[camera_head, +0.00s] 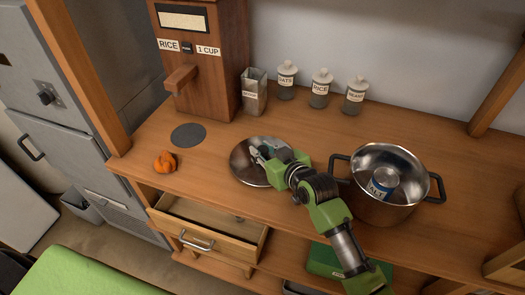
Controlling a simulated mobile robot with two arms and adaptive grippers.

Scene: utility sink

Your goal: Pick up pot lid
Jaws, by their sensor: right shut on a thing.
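The pot lid (243,171) is a round, shiny metal disc on the wooden counter, left of the pot. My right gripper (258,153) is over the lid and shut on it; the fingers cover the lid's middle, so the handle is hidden. The lid looks to be at counter level, and I cannot tell whether it is raised. My left gripper is not in view.
An orange lump (165,162) and a dark round disc (188,134) lie on the counter (215,150). A drawer (205,233) is open below the front edge.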

